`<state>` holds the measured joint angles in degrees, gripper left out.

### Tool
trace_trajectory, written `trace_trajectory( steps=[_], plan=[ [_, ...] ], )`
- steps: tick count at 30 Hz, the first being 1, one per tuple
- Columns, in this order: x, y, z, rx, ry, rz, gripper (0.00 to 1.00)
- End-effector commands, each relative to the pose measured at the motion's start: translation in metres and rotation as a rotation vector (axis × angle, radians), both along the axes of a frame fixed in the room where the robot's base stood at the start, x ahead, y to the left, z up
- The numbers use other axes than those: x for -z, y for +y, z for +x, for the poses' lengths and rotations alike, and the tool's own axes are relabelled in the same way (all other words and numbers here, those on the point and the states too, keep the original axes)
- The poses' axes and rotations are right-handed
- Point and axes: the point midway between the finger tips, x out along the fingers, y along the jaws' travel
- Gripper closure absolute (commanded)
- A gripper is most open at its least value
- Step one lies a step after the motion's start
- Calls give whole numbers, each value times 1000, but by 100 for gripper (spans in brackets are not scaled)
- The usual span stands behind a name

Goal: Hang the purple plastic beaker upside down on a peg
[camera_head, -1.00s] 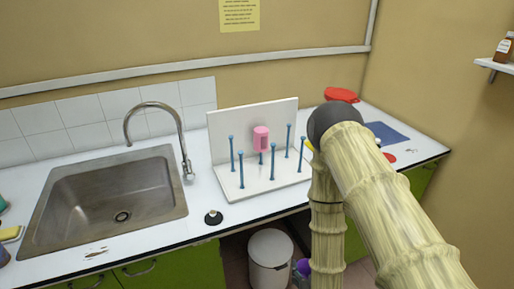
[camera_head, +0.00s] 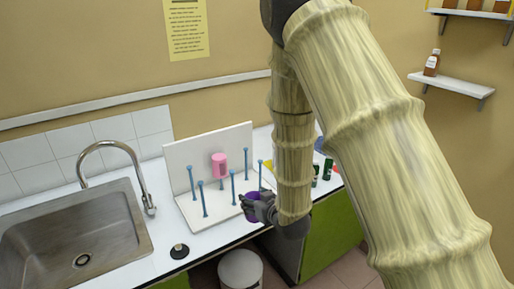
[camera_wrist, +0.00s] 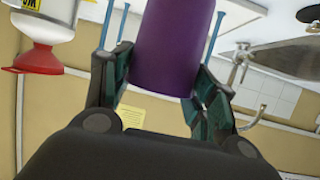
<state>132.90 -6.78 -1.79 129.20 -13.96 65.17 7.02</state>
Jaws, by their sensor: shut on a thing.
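The purple plastic beaker (camera_head: 251,196) is held in my gripper (camera_head: 262,208), in front of the right side of the peg rack. In the wrist view the beaker (camera_wrist: 175,45) lies between both fingers of my gripper (camera_wrist: 160,75), which are shut on its sides. Which end of the beaker is open I cannot tell. The white peg rack (camera_head: 185,148) has an upright back board and several blue pegs (camera_head: 233,188). A pink beaker (camera_head: 219,165) hangs on one of its pegs. Blue pegs (camera_wrist: 214,35) show on both sides of the beaker in the wrist view.
A steel sink (camera_head: 85,235) with a curved tap (camera_head: 148,190) is left of the rack. A black stopper (camera_head: 179,251) lies on the counter. Dark green bottles (camera_head: 328,170) stand to the right. A white bin (camera_head: 240,270) is below the counter. A wall shelf (camera_head: 452,84) holds a brown bottle.

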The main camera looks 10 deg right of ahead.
Motion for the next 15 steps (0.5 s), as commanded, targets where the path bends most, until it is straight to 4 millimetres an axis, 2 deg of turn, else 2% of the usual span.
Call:
trace_trajectory(
  steps=[1, 6, 9, 15],
  plan=[
    [-25, -1, 6, -10, -7, 1, 70],
    [-85, -5, 19, -47, -6, 1, 70],
    [-116, -7, 23, -64, -7, 1, 70],
    [-153, -11, 27, -82, -2, 2, 70]
  ],
)
